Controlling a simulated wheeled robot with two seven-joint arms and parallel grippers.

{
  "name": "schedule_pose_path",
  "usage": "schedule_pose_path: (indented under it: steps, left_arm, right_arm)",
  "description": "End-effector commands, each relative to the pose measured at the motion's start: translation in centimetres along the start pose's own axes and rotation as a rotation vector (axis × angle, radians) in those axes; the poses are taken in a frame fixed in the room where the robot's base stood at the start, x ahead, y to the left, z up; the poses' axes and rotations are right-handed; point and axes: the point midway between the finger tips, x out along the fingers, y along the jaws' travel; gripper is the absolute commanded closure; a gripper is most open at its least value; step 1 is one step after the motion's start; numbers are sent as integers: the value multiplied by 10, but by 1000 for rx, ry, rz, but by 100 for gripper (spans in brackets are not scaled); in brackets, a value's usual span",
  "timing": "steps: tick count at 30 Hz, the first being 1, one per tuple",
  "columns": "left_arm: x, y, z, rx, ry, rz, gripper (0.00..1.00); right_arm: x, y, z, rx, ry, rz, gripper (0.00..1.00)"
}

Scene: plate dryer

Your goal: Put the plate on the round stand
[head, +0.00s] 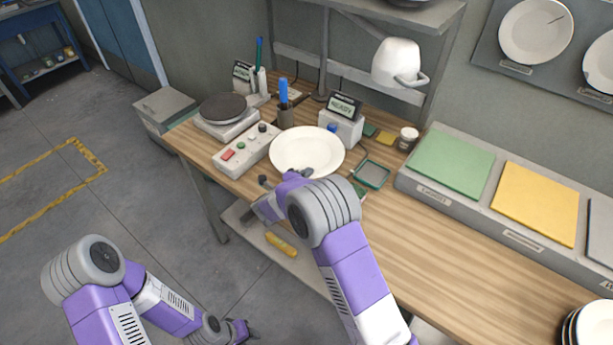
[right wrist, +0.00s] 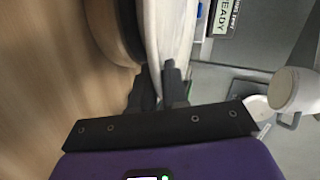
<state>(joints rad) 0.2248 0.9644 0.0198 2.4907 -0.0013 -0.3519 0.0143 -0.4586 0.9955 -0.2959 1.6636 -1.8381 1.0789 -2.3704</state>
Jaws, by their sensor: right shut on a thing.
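The white plate (head: 306,147) is over the wooden table, left of the middle of the head view. My right gripper (head: 303,173) is shut on its near rim. In the right wrist view, the gripper (right wrist: 158,84) pinches the pale plate (right wrist: 168,30). A brown, round-edged thing (right wrist: 117,30) shows right against the plate's underside there; it may be the round stand, hidden by the plate in the head view. I cannot tell whether they touch. My left gripper (head: 240,331) hangs low over the floor, away from the table; its jaw opening is unclear.
A dark disc (head: 222,107) on a white base stands left of the plate.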

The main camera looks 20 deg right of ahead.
Motion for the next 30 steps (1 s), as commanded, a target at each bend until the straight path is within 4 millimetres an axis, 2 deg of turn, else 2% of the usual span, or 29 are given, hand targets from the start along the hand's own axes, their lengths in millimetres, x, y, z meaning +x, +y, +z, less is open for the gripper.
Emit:
schedule_pose_path:
  steps: [1, 6, 15, 17, 20, 30]
  left_arm:
    - [0, 0, 0, 0, 0, 0, 57]
    - [0, 0, 0, 0, 0, 0, 57]
    - [0, 0, 0, 0, 0, 0, 57]
    - [-1, 0, 0, 0, 0, 0, 57]
    - [-4, 1, 0, 0, 0, 0, 57]
    - [-14, 5, 1, 0, 0, 0, 57]
  right_arm:
    - [0, 1, 0, -1, 0, 0, 83]
    - [0, 1, 0, -1, 0, 0, 61]
    - [-1, -2, 0, 1, 0, 0, 61]
    - [-6, -2, 1, 0, -2, 0, 61]
    - [-21, -2, 1, -2, -5, 0, 61]
    - [-92, -3, 0, -2, -4, -1, 61]
